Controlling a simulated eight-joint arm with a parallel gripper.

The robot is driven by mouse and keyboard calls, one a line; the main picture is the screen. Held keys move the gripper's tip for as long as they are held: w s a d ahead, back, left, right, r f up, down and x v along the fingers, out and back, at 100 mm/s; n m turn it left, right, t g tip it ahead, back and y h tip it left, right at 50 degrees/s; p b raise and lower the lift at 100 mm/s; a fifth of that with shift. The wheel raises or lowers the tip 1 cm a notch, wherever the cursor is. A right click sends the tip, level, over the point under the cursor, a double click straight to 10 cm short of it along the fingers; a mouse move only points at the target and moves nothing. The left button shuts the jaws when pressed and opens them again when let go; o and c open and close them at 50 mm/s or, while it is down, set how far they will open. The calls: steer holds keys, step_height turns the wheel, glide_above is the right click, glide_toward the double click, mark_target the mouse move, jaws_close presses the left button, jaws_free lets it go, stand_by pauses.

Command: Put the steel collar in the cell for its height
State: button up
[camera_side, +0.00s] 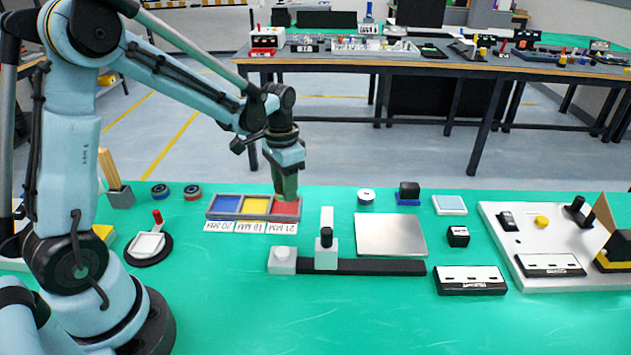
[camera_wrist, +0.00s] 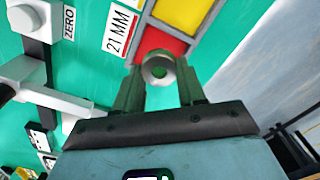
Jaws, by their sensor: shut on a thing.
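The steel collar (camera_wrist: 158,69) is a short grey ring with a hole, held between the fingertips of my gripper (camera_wrist: 160,80) in the wrist view. My gripper also shows in the side view (camera_side: 287,194), pointing down at the red cell (camera_side: 289,208); there the collar cannot be made out. The tray (camera_side: 212,216) has a blue cell (camera_side: 224,205), a yellow cell (camera_side: 257,206) and the red one at the right end. A label reading 21 MM (camera_wrist: 120,30) lies beside the red cell. Whether the collar touches the cell floor I cannot tell.
A black gauge rail (camera_side: 370,267) with white and dark blocks lies in front of the tray. A steel plate (camera_side: 390,235) is to its right. Two dark rings (camera_side: 160,190) (camera_side: 193,191) lie behind left. The front mat is clear.

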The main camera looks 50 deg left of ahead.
steer(key=shift+f, duration=0.85)
steer(key=shift+f, duration=0.6)
steer(key=o, duration=1.2)
steer(key=shift+c, duration=0.2)
steer(key=shift+d, duration=0.15)
